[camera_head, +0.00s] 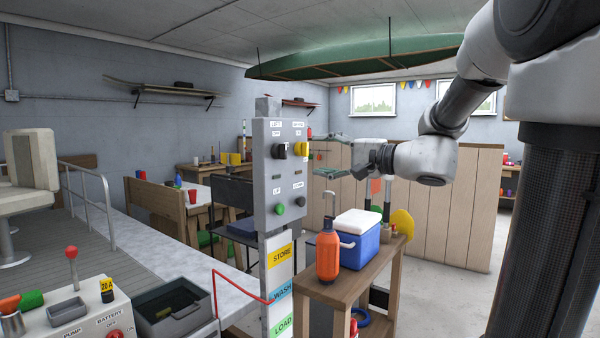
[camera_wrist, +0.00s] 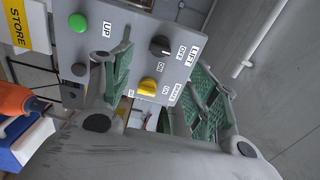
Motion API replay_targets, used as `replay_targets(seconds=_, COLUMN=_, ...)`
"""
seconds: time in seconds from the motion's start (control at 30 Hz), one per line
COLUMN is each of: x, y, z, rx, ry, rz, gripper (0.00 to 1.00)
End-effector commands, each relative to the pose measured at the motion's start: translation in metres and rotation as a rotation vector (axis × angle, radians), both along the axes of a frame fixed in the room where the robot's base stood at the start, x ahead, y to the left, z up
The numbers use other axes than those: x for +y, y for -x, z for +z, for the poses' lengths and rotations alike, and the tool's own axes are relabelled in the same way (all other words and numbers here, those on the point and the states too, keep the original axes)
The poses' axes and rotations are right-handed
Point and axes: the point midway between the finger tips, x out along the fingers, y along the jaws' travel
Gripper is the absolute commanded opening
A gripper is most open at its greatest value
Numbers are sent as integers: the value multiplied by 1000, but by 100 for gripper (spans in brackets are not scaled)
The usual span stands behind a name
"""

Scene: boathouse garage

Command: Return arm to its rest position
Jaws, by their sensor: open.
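My gripper (camera_head: 326,156) is open and empty at the end of my arm, just right of the grey control panel (camera_head: 266,188) in the head view. Its green-padded fingers also show in the wrist view (camera_wrist: 160,72), spread in front of the panel face. Between them show a black LIFT knob (camera_wrist: 160,46) and a yellow knob (camera_wrist: 148,88). The fingers appear apart from both knobs. In the head view, the black knob (camera_head: 280,150) and the yellow knob (camera_head: 301,148) sit side by side above a green UP button (camera_head: 280,210) and a dark DOWN button (camera_head: 300,201).
A wooden stand (camera_head: 345,288) below my gripper carries an orange bottle (camera_head: 327,256) and a blue cooler (camera_head: 362,241). A green boat hull (camera_head: 360,57) hangs overhead. A wooden partition (camera_head: 470,205) stands behind my arm. A switch console (camera_head: 75,315) is at lower left.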

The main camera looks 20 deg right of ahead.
Motion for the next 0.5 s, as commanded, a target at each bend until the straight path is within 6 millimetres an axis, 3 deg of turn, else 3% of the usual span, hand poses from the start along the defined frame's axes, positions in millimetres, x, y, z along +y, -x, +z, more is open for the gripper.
replay_targets(seconds=0.17, x=-1, y=0, z=-5, rx=40, ry=-17, rz=-1, gripper=59)
replay_targets(seconds=0.27, x=-5, y=14, z=-44, rx=158, ry=50, rz=24, gripper=59)
replay_targets(seconds=0.37, x=-13, y=51, z=-102, rx=333, ry=194, rz=67, gripper=59)
replay_targets(seconds=0.5, x=-28, y=128, z=-171, rx=552, ry=515, rz=169, gripper=59)
